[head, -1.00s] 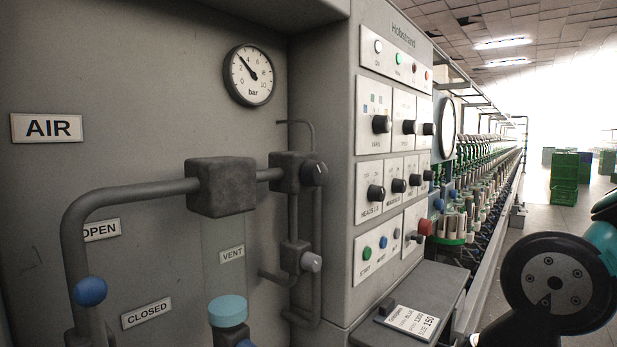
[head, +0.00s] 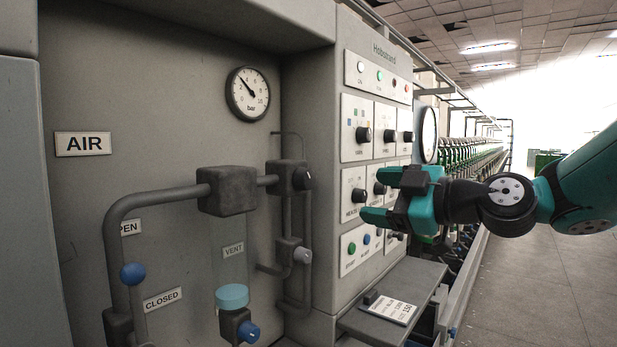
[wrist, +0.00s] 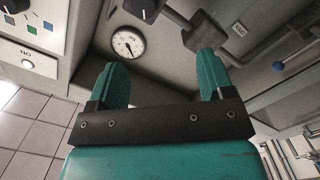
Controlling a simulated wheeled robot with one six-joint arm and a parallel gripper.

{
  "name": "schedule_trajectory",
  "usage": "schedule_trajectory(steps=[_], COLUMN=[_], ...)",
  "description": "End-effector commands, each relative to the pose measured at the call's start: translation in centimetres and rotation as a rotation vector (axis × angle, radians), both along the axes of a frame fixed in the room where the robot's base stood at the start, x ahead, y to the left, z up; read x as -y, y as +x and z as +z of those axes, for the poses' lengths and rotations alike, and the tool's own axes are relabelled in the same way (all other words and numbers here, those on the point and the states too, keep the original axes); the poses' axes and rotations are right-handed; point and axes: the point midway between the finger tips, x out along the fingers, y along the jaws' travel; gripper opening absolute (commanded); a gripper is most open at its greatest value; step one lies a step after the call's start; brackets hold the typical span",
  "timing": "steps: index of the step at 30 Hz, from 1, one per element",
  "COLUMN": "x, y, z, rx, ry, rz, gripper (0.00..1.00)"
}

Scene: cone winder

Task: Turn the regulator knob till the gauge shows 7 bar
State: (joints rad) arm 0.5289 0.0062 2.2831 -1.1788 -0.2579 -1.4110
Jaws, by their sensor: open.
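The round white pressure gauge (head: 248,93) hangs on the grey wall in the head view; its needle points up and left, at about 3 bar. The dark regulator knob (head: 303,178) sits on the right face of a small block on the pipe, below and right of the gauge. In the wrist view the gauge (wrist: 128,43) shows between my open fingers (wrist: 163,65); a dark pipe block (wrist: 145,9) is partly cut off at the top.
The control panel (head: 364,120) carries several black knobs and buttons close to my gripper. Below it a grey shelf (head: 415,283) juts out.

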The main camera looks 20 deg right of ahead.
Motion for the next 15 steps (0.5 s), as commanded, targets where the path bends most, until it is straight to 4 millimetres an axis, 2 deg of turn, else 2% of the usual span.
schedule_trajectory(steps=[1,4,8,15], x=[0.9,1.1,-0.2,-3.1], y=[0.4,1.1,2.7,7.4], z=[0.7,1.3,1.5,1.6], rx=[0.040,0.076,0.074,0.072], ry=[-0.008,-0.017,-0.019,-0.018], rz=[-0.022,-0.034,-0.028,-0.027], gripper=[0.74,0.74,0.74,0.74])
